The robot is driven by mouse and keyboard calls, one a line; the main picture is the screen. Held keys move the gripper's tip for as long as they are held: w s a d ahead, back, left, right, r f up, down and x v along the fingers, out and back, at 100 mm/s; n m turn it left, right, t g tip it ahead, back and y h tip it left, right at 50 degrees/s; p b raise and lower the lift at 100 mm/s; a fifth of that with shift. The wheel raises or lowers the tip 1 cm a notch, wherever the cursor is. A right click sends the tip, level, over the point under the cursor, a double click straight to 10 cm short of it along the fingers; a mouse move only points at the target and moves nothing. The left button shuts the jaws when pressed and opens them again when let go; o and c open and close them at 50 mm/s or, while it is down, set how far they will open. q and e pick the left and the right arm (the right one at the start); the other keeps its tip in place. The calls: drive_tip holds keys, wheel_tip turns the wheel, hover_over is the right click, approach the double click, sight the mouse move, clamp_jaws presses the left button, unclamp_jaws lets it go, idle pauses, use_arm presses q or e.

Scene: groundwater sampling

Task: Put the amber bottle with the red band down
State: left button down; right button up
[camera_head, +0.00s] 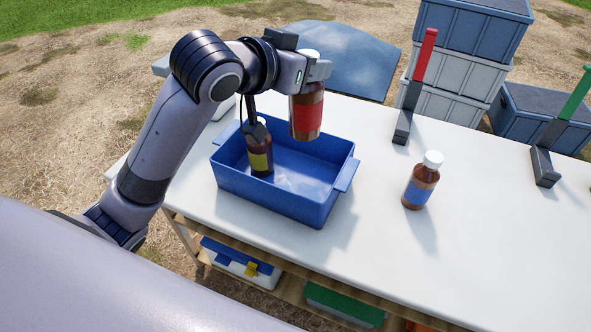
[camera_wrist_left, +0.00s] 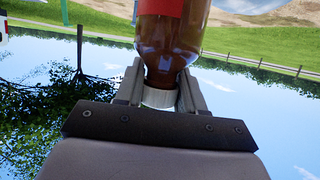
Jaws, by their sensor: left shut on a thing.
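The amber bottle with the red band (camera_head: 307,112) hangs upright above the right part of the blue tray (camera_head: 285,207). My left gripper (camera_head: 318,70) is shut on this bottle near its white cap. In the left wrist view, the fingers (camera_wrist_left: 160,92) close around the cap and neck, and the bottle (camera_wrist_left: 170,38) extends away from them. Whether the bottle's base touches the tray cannot be told, but it seems to be above it. My right gripper is not in view.
An amber bottle with a yellow band (camera_head: 260,158) stands in the tray's left part. A blue-banded amber bottle (camera_head: 421,182) stands on the white table (camera_head: 490,235). A red-handled stand (camera_head: 417,85) and a green-handled stand (camera_head: 560,130) are at right. Stacked crates (camera_head: 460,65) stand behind.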

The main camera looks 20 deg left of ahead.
use_arm(q)
drive_tip(key=shift+w+d+f, duration=0.1)
drive_tip(key=shift+f, duration=0.2)
wheel_tip(320, 180, down, 19)
drive_tip(key=b, duration=0.3)
drive_tip(key=c, duration=0.7)
unclamp_jaws()
drive_tip(key=shift+f, duration=0.1)
drive_tip(key=shift+o, duration=0.2)
drive_tip(key=v, duration=1.2)
